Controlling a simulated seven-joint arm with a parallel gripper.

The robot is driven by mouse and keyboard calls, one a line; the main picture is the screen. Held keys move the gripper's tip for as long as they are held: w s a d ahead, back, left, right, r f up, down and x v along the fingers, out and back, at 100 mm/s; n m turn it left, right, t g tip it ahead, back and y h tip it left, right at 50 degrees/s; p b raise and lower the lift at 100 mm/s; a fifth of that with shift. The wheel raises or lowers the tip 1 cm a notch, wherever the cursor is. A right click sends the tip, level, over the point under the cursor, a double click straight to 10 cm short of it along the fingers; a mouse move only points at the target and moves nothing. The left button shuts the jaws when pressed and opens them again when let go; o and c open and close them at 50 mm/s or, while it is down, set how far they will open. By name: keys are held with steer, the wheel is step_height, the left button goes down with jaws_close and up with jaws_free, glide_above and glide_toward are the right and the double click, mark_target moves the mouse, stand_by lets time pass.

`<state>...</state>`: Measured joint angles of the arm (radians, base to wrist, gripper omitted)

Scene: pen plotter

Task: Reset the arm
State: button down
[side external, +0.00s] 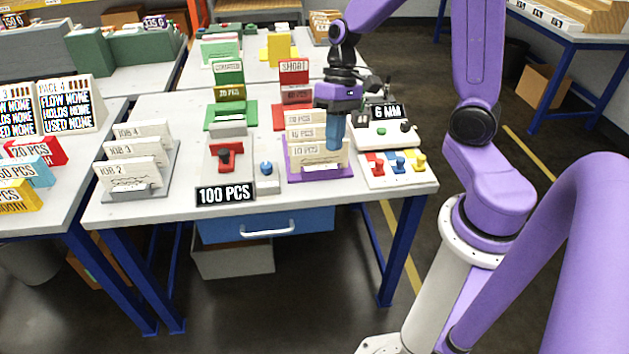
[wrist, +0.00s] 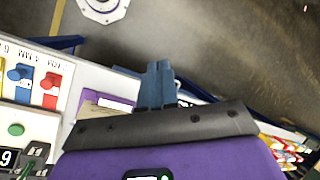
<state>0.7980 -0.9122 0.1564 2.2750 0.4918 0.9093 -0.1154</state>
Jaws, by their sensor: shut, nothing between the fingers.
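My gripper (side external: 335,146) hangs over the right part of the white table (side external: 110,212), with its blue fingers pointing down and closed together. It is empty. The fingers are just right of the white cards (side external: 306,134) in the purple holder (side external: 325,173) and left of the panel with small levers. I cannot tell whether they touch the cards. In the wrist view the closed fingers (wrist: 158,82) stick out past the dark edge of the gripper body, with part of the purple holder (wrist: 88,100) beside them.
A panel with red, blue and yellow levers (side external: 396,163) and a white box with a "6 MM" sign (side external: 387,111) stand right of the fingers. A "100 PCS" sign (side external: 225,194) and job cards (side external: 130,165) stand left.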

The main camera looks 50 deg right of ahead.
steer(key=s+a+r+n+t+h, duration=0.1)
steer(key=s+a+r+n+h, duration=0.1)
steer(key=s+n, duration=0.5)
steer(key=s+a+r+n+t+h, duration=0.1)
steer(key=s+a+n, duration=0.1)
steer(key=s+n, duration=0.5)
steer(key=shift+s+a+r+h, duration=0.35)
steer(key=shift+s+a+h, duration=0.05)
steer(key=shift+s, duration=0.65)
steer(key=c, duration=1.8)
jaws_free()
